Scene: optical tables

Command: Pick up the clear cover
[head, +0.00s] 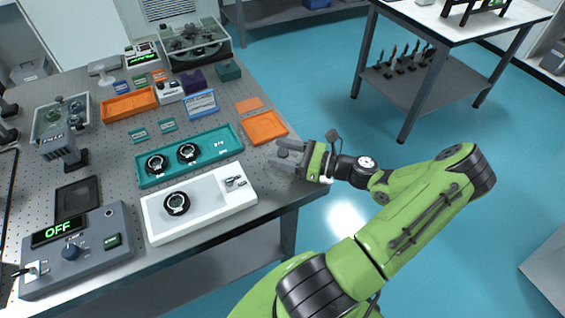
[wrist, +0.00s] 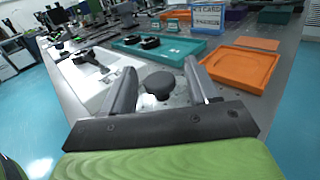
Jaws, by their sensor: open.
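In the wrist view, a dark round knob (wrist: 159,82) stands between the two fingers of my gripper (wrist: 160,88). Under it is a pale, see-through surface that looks like the clear cover (wrist: 172,101); its edges are hard to make out. In the head view, my gripper (head: 290,155) is at the table's right edge, low over the top, with its fingers pointing left. The fingers are open, one on each side of the knob, with gaps visible. In the head view the cover is hard to tell from the grey fingers and table.
A white tray (head: 207,213) with a round dark-rimmed part lies left of my gripper. Beyond it is a teal tray (head: 217,146) with two similar parts. An orange tray (head: 264,128) is close behind my gripper. A grey box reading OFF (head: 88,262) stands at front left.

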